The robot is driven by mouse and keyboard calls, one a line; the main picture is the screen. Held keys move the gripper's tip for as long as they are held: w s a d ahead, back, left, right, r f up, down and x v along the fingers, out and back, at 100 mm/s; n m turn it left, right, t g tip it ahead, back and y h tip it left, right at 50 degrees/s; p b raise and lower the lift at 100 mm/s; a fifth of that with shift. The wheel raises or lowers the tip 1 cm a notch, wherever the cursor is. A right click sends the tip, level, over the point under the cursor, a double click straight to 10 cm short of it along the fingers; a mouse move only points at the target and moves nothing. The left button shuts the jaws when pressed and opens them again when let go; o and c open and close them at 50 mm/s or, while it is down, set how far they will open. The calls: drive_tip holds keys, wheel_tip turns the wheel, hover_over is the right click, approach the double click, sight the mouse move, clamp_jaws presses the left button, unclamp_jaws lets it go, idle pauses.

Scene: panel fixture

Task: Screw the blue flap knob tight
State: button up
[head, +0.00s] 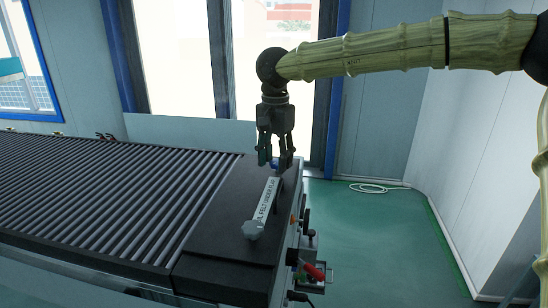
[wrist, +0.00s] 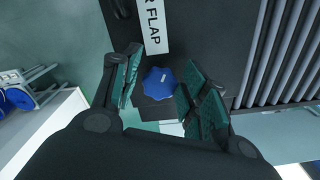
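The blue flap knob (wrist: 160,83) is a lobed blue star knob on the dark panel, seen between my fingers in the wrist view. In the head view only a small bit of blue (head: 275,164) shows between the fingertips. My gripper (head: 279,164) points down over the far end of the dark panel. In the wrist view its teal-padded fingers (wrist: 155,92) stand apart on either side of the knob, with a gap visible on both sides. Whether the fingertips are level with the knob is unclear.
A white label strip (head: 266,199) lies on the dark panel (head: 215,225), with a grey knob (head: 253,230) at its near end. A roller bed (head: 110,190) extends left. Red and black controls (head: 313,270) stick out at the right side.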

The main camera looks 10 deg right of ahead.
drive_tip(key=shift+w+d+f, duration=0.1)
drive_tip(key=shift+w+d, duration=0.1)
drive_tip(key=shift+w, duration=0.2)
drive_tip(key=shift+c, duration=0.7)
drive_tip(key=shift+w+d+f, duration=0.2)
drive_tip(key=shift+d+f, duration=0.05)
drive_tip(key=shift+d, duration=0.1)
drive_tip(key=shift+w+f, duration=0.1)
drive_tip(key=shift+c, duration=0.3)
drive_tip(key=shift+f, duration=0.1)
drive_tip(key=o, duration=1.1)
drive_tip(key=shift+c, duration=0.2)
drive_tip(key=shift+r, duration=0.25)
wheel_tip(320, 180, up, 12)
